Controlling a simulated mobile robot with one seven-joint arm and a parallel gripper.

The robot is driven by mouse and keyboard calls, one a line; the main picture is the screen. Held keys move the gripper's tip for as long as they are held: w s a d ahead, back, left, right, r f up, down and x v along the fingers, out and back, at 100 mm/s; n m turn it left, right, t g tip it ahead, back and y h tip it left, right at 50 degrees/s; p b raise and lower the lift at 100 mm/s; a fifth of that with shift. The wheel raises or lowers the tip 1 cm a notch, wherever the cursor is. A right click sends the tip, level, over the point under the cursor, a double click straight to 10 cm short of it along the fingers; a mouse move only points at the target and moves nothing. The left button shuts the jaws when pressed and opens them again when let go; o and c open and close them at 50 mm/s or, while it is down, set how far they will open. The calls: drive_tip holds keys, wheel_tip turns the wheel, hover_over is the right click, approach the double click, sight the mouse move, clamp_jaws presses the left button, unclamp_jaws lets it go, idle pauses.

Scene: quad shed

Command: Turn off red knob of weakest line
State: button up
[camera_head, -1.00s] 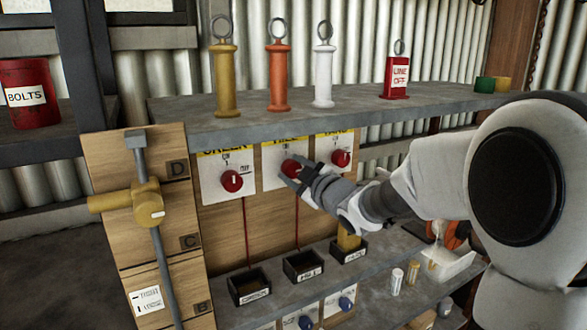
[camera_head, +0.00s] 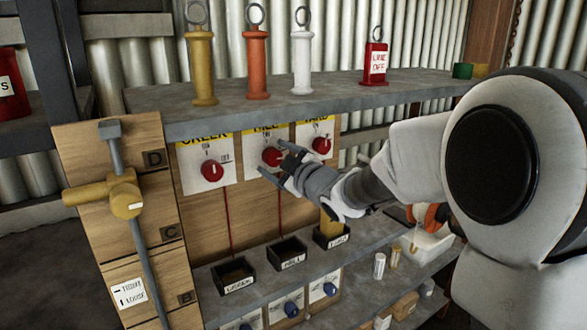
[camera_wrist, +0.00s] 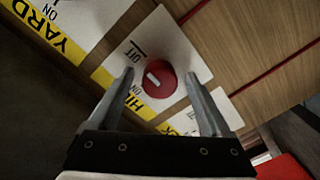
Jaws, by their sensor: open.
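Three red knobs sit on white plates with yellow headings under the shelf. The left knob (camera_head: 212,170) is under a heading that looks like CREEK. The middle knob (camera_head: 272,156) is under HILL, and the right knob (camera_head: 321,145) is under YARD. My gripper (camera_head: 280,161) is open just in front of the middle knob. In the wrist view, the HILL knob (camera_wrist: 157,79) shows between the spread fingers of my gripper (camera_wrist: 159,75), with a white mark and ON and OFF beside it. I cannot tell whether the fingers reach around it.
Yellow, orange and white ringed markers (camera_head: 302,60) and a red LINE OFF tag (camera_head: 375,64) stand on the shelf (camera_head: 160,100). Black bins (camera_head: 287,252) sit below; the right one holds a yellow piece. Blue knobs (camera_head: 291,309) are lower. A yellow-handled lever (camera_head: 120,200) is left.

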drive_tip(key=p+v, duration=0.2)
drive_tip(key=v, duration=1.5)
drive_tip(key=shift+w, duration=0.1)
